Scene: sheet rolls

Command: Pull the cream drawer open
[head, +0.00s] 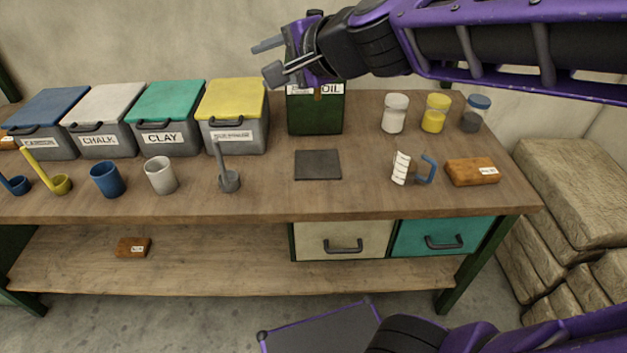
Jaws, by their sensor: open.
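The cream drawer (317,240) sits under the right part of the bench top in the head view. It looks shut, and its dark bar handle (343,246) is in plain sight on its front. My gripper (262,60) is open and empty, high above the bench near the dark green box. It is well above and apart from the drawer, with its fingers pointing left. Nothing hides the drawer front.
A teal drawer (436,238) adjoins on the right. The bench top (260,203) carries lidded bins, cups, jars, a dark green box (316,115), a dark mat (318,164) and a brown block (472,171). Stacked sacks (570,195) stand right. The lower shelf (210,270) is mostly clear.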

